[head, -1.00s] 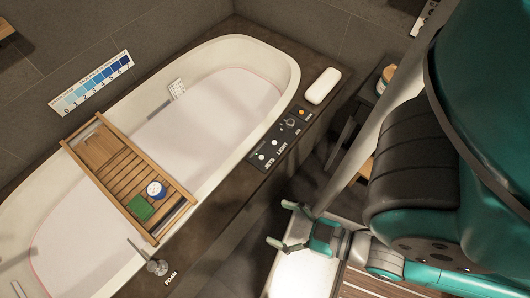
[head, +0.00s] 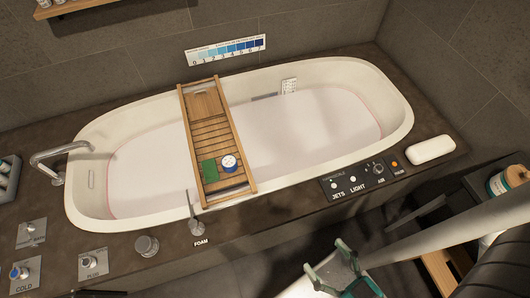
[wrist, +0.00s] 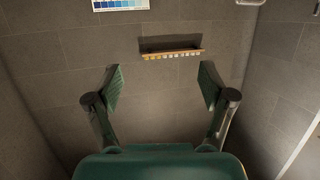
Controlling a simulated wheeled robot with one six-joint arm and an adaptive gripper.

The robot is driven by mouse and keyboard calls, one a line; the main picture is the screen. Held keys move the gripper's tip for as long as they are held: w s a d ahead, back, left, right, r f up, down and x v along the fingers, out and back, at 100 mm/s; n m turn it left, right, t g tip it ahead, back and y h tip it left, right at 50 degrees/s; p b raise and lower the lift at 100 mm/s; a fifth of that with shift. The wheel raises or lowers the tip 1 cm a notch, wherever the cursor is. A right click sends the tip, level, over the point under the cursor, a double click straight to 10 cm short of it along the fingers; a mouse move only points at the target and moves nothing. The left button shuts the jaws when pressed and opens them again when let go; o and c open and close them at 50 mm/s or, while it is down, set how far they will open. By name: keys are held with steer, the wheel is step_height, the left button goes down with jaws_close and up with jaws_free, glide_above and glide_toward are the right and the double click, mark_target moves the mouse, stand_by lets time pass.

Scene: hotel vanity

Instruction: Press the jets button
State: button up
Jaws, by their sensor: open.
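The jets button (head: 334,185) is a small white round button above the word JETS, at the left end of a black control panel (head: 365,183) on the tub's dark front ledge. A second white button, for LIGHT (head: 352,180), sits just right of it. My gripper (head: 325,262) is in front of the ledge and below the panel in the head view, apart from it. In the wrist view my gripper (wrist: 160,88) has its two green fingers spread wide with nothing between them. The wrist view faces the tiled wall, and the panel does not show there.
On the same panel are an AIR knob (head: 378,168) and an orange light (head: 394,164). A white block (head: 431,149) lies right of the panel. The FOAM lever (head: 195,222) stands to the left. A wooden tray (head: 212,140) spans the bathtub (head: 330,80).

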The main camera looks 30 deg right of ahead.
jaws_close()
stand_by(0.4)
stand_by(1.2)
